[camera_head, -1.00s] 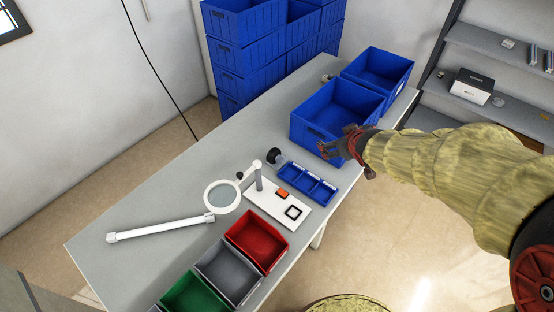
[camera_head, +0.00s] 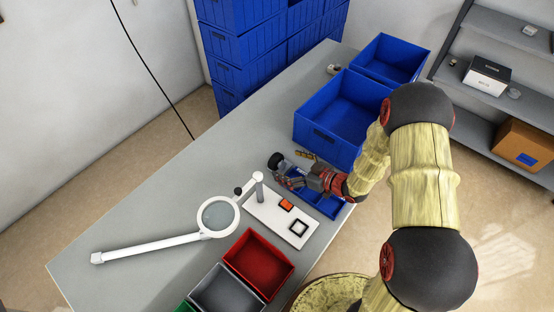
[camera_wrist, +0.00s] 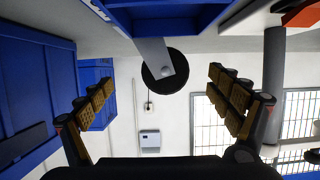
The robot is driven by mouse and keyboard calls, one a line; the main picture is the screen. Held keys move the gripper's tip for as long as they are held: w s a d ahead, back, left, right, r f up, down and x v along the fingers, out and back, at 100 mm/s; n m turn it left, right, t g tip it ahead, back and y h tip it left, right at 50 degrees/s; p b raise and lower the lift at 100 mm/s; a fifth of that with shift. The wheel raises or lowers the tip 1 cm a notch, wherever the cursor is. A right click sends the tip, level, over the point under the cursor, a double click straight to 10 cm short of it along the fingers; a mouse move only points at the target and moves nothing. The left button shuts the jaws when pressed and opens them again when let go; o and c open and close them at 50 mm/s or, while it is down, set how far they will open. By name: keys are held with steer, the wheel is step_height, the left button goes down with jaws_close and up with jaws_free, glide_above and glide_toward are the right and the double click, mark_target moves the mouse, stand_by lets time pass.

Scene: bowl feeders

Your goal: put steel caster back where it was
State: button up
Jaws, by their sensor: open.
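The steel caster (camera_head: 276,160), with a black wheel and a grey metal bracket, is on the grey table beside the far-left end of the small blue divided tray (camera_head: 326,206). In the wrist view the caster (camera_wrist: 165,72) shows its wheel between my open fingers, with its bracket running up toward the blue tray (camera_wrist: 165,20). My gripper (camera_head: 288,178) is above the tray, close to the caster, with its fingers pointing at it. It is open and empty in the wrist view (camera_wrist: 160,82). The gripper and wrist hide part of the tray.
A magnifier lamp (camera_head: 218,215) and white board (camera_head: 270,217) are near the tray. Red (camera_head: 258,262) and grey (camera_head: 226,290) bins stand in front.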

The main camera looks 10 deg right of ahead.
mark_target(283, 162)
steer(key=b+x, duration=0.2)
steer(key=x, duration=0.3)
steer(key=shift+w+a+f, duration=0.1)
steer(key=shift+w+f, duration=0.1)
steer(key=shift+w, duration=0.05)
steer(key=shift+r, duration=0.1)
steer(key=c, duration=0.3)
steer(key=c, duration=1.4)
steer(key=shift+c, duration=1)
steer(key=shift+r, duration=0.15)
